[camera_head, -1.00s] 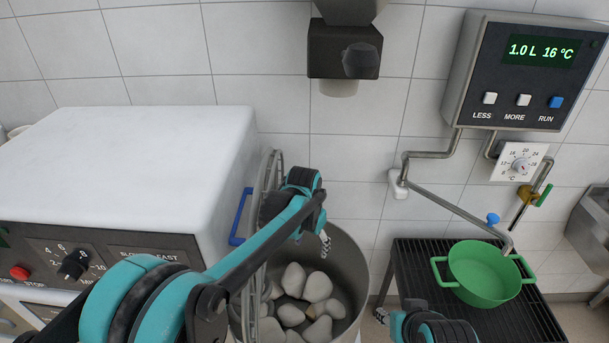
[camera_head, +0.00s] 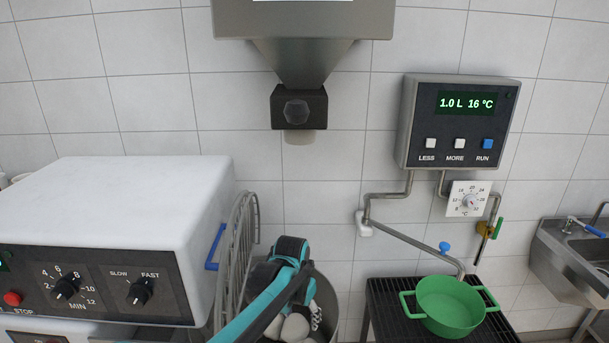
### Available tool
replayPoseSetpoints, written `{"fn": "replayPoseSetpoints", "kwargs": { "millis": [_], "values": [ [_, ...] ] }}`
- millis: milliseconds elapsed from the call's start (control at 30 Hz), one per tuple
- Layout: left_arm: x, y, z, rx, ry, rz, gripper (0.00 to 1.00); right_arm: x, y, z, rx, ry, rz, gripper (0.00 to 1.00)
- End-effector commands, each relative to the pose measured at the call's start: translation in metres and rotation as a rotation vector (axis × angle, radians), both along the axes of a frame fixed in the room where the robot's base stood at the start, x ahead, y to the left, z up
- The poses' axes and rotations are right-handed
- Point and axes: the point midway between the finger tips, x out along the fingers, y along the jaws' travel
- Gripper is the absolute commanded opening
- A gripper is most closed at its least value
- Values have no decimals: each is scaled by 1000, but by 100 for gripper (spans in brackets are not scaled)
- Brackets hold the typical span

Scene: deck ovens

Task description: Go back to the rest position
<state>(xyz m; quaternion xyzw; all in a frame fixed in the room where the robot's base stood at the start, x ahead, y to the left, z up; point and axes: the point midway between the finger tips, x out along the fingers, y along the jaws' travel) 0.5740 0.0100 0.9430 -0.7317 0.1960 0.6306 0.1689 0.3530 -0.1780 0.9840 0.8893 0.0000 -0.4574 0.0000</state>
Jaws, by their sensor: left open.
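My left gripper (camera_head: 316,317) shows at the lower middle, at the end of my teal and black arm. It is open and points down over the metal mixing bowl (camera_head: 328,290). My arm hides part of the bowl. Pale rounded lumps (camera_head: 296,327) lie in the bowl, and I see nothing held in the gripper. I cannot tell how far the fingers are above the lumps. My right gripper is out of view.
A white mixer (camera_head: 130,195) with a wire guard (camera_head: 238,250) stands left of my arm. A dark hopper outlet (camera_head: 299,106) hangs above the bowl. A green pot (camera_head: 450,306) sits on a black rack (camera_head: 388,306) under a bent water pipe. A sink (camera_head: 570,265) is at right.

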Motion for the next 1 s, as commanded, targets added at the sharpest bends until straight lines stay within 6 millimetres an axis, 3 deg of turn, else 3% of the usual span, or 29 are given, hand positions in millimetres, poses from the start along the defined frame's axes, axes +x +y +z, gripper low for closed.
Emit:
{"fn": "replayPoseSetpoints", "kwargs": {
  "millis": [367, 567, 767, 1000],
  "values": [
    [-21, 26, 24, -15, -50, 60, 62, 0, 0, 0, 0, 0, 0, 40],
    [-43, 48, 42, -28, -96, 116, 62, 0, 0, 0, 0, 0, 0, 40],
    [-81, 81, 60, -48, -171, 203, 62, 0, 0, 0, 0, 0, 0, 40],
    [-147, 128, 68, -82, -298, 345, 62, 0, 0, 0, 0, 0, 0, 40]
  ]
}}
